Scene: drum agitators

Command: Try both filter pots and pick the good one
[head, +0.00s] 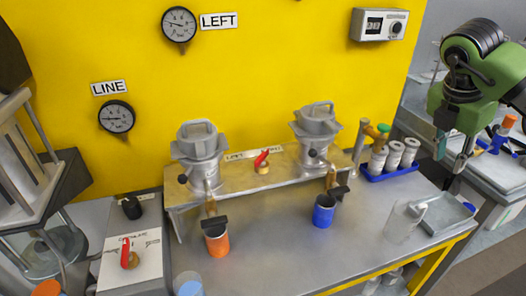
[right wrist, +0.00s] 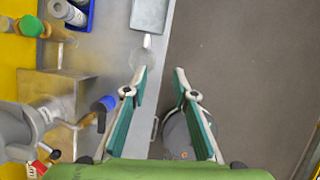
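The left filter pot (head: 199,147) and the right filter pot (head: 317,128) stand upright, lids on, on a raised metal stand (head: 235,181). Each has a spout with a dark-handled tap. An orange cup (head: 217,241) is below the left spout and a blue cup (head: 324,211) below the right one; the blue cup also shows in the right wrist view (right wrist: 105,103). A red-handled valve (head: 263,162) sits between the pots. My right gripper (head: 453,158) is open and empty, right of the bench; its spread fingers show in the right wrist view (right wrist: 160,72). My left gripper is not in view.
Gauges marked LEFT (head: 179,25) and LINE (head: 116,117) hang on the yellow wall beside a digital display (head: 379,24). A red lever (head: 129,254) is at front left. White canisters, a clear cup (head: 402,224) and a tray (head: 455,217) occupy the right end. The bench's front middle is clear.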

